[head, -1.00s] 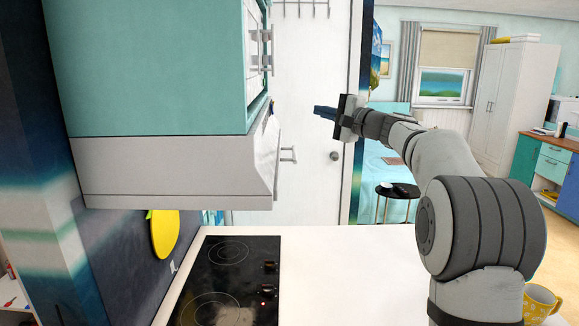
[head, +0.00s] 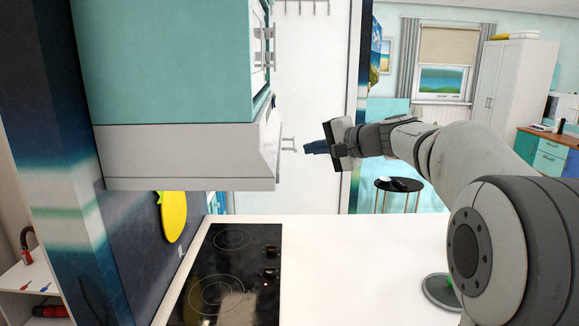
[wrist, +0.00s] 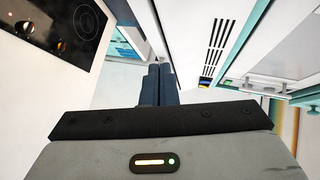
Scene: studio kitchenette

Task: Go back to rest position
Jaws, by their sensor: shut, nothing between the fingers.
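My gripper (head: 316,147) is in the middle of the head view, held in the air above the counter and pointing left toward the range hood. Its dark blue fingers are together with nothing between them. The wrist view also shows the gripper (wrist: 160,70), its two fingers side by side and touching. My arm reaches in from the right side of the head view.
The range hood (head: 190,157) hangs under a teal cabinet (head: 165,65) at the left. The black cooktop (head: 233,270) lies below on the white counter (head: 350,260). A white door (head: 310,80) stands behind. A round stool (head: 398,184) is further back.

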